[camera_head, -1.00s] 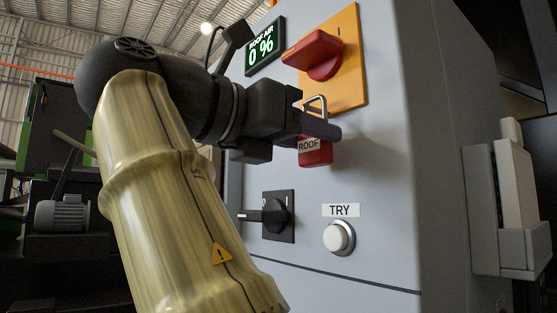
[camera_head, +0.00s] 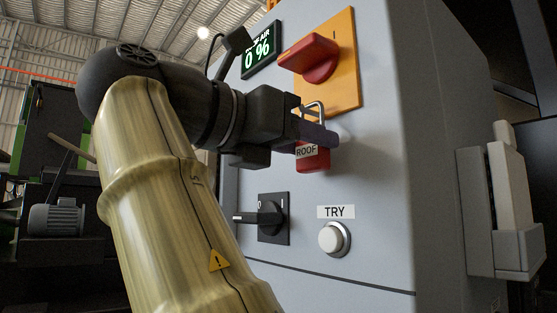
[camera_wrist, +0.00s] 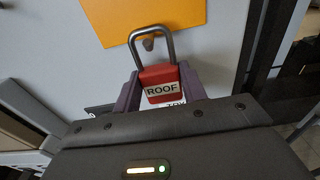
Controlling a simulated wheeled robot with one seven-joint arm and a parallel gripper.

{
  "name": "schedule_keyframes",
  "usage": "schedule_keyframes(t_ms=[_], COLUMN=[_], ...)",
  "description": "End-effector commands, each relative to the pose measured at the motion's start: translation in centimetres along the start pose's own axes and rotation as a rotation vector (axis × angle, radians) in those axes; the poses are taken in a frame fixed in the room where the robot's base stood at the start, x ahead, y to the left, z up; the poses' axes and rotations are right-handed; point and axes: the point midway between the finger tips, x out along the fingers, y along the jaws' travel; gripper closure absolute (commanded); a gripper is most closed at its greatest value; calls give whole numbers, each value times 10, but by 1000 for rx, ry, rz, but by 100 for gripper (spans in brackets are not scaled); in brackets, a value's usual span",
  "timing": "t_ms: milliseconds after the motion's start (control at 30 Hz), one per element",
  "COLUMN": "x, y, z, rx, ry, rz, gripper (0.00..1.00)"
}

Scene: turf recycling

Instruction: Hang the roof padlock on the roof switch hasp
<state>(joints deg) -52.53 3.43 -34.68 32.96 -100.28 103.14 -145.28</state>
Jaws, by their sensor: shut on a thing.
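The roof padlock (camera_head: 313,157) has a red body labelled ROOF and a grey shackle. It is upright in the head view, and shows again in the wrist view (camera_wrist: 159,84). My gripper (camera_head: 321,134) is shut on its body, a finger on each side, with the shackle standing up clear of the fingers. The roof switch is a red handle (camera_head: 309,58) on an orange plate (camera_head: 343,75). In the wrist view a small dark tab (camera_wrist: 149,44), apparently the hasp, appears within the shackle loop near the plate's lower edge. I cannot tell whether the shackle is around it.
The grey cabinet front (camera_head: 385,190) is close behind my gripper. Below are a black rotary switch (camera_head: 267,217) and a white TRY button (camera_head: 334,238). A display (camera_head: 260,51) reading 0 % is at upper left. A light grey box (camera_head: 503,205) is on the cabinet's right side.

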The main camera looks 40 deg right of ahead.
Motion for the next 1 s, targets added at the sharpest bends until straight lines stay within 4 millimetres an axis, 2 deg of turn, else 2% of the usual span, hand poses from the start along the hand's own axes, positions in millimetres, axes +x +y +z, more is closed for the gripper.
schedule_keyframes(t_ms=[633, 667, 767, 1000], x=[0, 0, 0, 0], y=[0, 0, 0, 0], z=[-4, -3, -3, -3], rx=[0, 0, 0, 0], ry=[-1, -1, -1, 0], rz=[-1, -1, -1, -1], gripper=[83, 55, 35, 33])
